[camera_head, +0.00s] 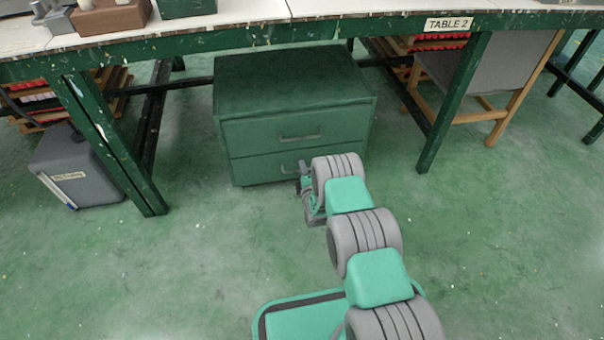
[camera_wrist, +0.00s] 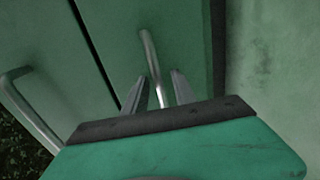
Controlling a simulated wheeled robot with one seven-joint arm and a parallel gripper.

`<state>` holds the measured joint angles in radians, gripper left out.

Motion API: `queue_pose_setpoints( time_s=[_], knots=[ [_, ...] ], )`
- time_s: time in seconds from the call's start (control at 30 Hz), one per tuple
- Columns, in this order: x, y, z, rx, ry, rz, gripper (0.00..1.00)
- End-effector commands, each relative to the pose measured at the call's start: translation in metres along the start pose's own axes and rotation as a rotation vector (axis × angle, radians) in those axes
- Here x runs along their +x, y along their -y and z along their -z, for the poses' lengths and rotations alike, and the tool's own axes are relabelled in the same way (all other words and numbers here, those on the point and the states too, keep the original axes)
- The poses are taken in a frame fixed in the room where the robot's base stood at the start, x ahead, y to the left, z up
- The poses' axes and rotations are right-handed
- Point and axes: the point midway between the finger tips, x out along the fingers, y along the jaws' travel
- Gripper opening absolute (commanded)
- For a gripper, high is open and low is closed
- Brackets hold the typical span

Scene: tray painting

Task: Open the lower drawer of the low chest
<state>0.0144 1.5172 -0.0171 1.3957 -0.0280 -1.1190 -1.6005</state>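The low chest (camera_head: 290,75) is dark green and stands on the floor under the table. Its upper drawer (camera_head: 260,130) and lower drawer (camera_head: 255,168) both look closed, their fronts flush. The lower drawer's bar handle (camera_head: 288,168) is partly hidden by my arm's end. My gripper (camera_head: 301,180) is at the lower drawer front. In the wrist view the lower handle (camera_wrist: 151,60) runs between the two fingers of my gripper (camera_wrist: 158,88), which stand apart on either side of it. I cannot tell whether either finger touches it. The upper drawer's handle (camera_wrist: 25,105) is at the left.
Another table leg (camera_head: 452,105) and a wooden-framed grey chair (camera_head: 490,75) are on the right. The green floor (camera_head: 200,270) in front of the chest is clear apart from my body.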

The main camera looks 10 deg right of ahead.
Motion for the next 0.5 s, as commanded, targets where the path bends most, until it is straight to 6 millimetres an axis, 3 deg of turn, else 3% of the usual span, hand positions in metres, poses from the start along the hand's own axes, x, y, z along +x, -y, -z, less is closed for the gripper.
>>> queue_pose_setpoints(
  time_s=[0.23, 0.5],
  knots=[
    [0.0019, -0.0015, 0.0012, 0.0, -0.001, -0.001, 0.32],
    [0.0017, -0.0012, 0.0012, 0.0, -0.001, 0.0, 0.1]
  ],
)
